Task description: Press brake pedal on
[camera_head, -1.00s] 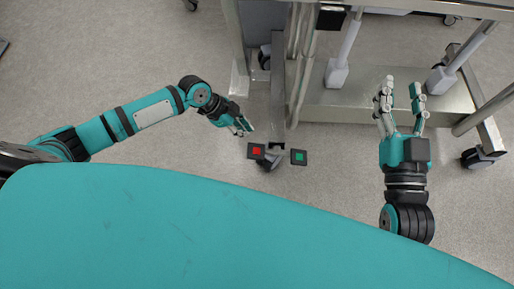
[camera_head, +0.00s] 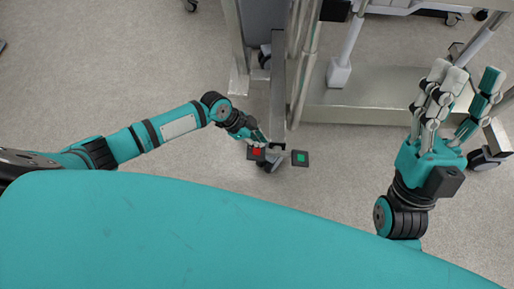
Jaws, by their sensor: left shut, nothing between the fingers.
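Two small dark foot pedals sit low at the end of the cart's central bar. The left one, a pedal with a red square (camera_head: 257,152), is partly covered by my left gripper. The right one, a pedal with a green square (camera_head: 300,158), is in plain view. My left gripper (camera_head: 262,141) is shut and empty, with its fingertips over the upper edge of the red pedal. I cannot tell whether they touch it. My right gripper (camera_head: 465,88) is open and empty, raised at the right, well away from the pedals.
The metal cart frame (camera_head: 375,108) with posts and a low shelf stands behind the pedals. A caster (camera_head: 273,163) is between the pedals, and another caster (camera_head: 484,160) is at the far right. The floor (camera_head: 110,65) at left is clear.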

